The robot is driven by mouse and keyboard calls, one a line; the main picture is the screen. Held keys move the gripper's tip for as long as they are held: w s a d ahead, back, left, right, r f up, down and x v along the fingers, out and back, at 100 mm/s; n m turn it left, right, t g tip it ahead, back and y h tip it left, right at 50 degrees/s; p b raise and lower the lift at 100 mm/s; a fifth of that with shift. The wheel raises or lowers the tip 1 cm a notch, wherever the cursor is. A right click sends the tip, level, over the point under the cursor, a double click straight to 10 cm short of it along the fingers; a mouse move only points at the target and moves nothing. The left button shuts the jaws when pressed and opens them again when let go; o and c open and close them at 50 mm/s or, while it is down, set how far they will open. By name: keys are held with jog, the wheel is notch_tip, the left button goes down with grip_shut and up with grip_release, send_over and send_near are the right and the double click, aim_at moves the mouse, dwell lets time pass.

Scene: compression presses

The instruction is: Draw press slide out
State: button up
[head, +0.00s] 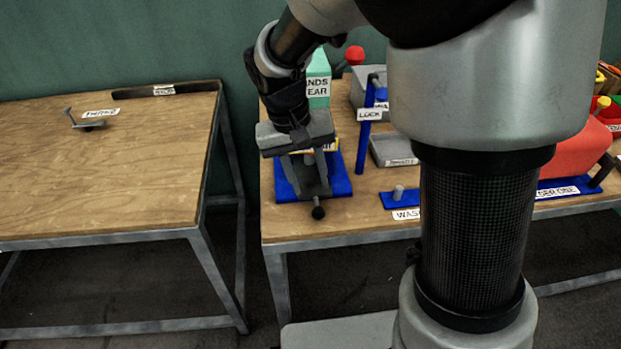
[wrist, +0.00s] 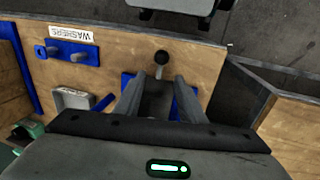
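The press slide is a grey block (wrist: 157,98) with a short rod and a black ball knob (head: 318,212) at its front end. It sits on a blue press base (head: 342,187) near the front left corner of the right-hand table. The knob also shows in the wrist view (wrist: 161,57). My gripper (head: 307,178) points down over the press, its two fingers apart, one on each side of the slide. In the wrist view my gripper (wrist: 160,84) has the slide between its fingers; contact is not clear. My gripper hides much of the press top.
A blue lock post (head: 363,140) stands right of the press, with a grey tray (head: 393,150) and a blue washers holder (head: 388,199) beyond it. A teal box (head: 319,70) stands behind. Another wooden table (head: 130,180) is at left, across a gap. Space before the knob is clear.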

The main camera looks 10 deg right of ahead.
aim_at(316, 205)
jog(key=f, duration=0.3)
jog(key=d+f+b, duration=0.1)
jog(key=f, duration=0.2)
jog(key=shift+d+f, duration=0.2)
jog(key=shift+f, duration=0.15)
grip_shut()
dwell(1.1)
